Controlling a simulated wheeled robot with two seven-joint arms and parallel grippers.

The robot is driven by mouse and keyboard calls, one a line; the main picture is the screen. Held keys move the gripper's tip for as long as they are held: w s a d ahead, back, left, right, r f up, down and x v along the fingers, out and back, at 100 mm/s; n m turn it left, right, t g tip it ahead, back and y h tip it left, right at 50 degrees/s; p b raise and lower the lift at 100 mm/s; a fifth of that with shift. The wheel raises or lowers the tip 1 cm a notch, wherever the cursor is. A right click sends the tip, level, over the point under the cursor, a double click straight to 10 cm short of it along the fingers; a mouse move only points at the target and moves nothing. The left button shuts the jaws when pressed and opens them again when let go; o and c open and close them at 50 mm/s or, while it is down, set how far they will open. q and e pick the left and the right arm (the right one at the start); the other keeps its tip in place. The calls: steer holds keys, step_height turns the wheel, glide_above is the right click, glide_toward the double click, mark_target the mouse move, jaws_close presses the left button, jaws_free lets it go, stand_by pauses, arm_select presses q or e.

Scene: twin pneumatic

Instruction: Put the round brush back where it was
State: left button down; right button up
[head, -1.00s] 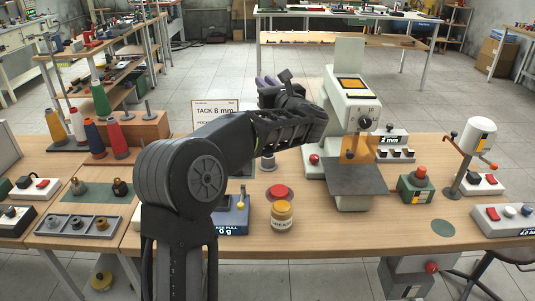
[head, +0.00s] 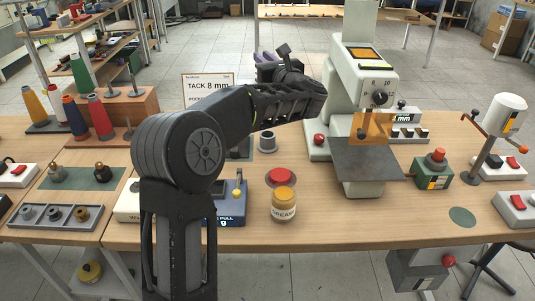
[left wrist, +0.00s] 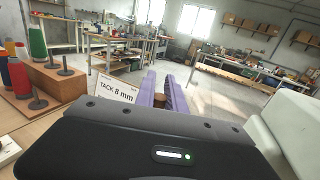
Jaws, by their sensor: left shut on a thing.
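My left gripper (head: 267,60) is out over the far side of the workbench, close to the "TACK 8 mm" sign, with purple fingers. In the left wrist view the fingers (left wrist: 163,95) are close together around a small brown round piece (left wrist: 159,101). It seems to be part of the round brush; the rest of it is hidden behind the gripper body. In the head view the held thing is hidden by the arm. My right gripper is not in view.
A small grey metal cup (head: 267,142) stands on the bench below the forearm. A white press machine (head: 357,100) stands to the right. Thread cones (head: 98,118) stand at left.

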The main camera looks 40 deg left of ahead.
arm_select(q)
step_height(320, 180, down, 5)
steer(key=b, duration=0.3)
steer(key=shift+b, duration=0.4)
steer(key=shift+r, duration=0.1)
steer(key=shift+f, duration=2.55)
steer(key=shift+f+b, duration=0.4)
steer(key=shift+f, duration=2.1)
steer(key=c, duration=1.6)
jaws_free()
steer(key=shift+c, duration=0.2)
steer(key=shift+o, duration=1.2)
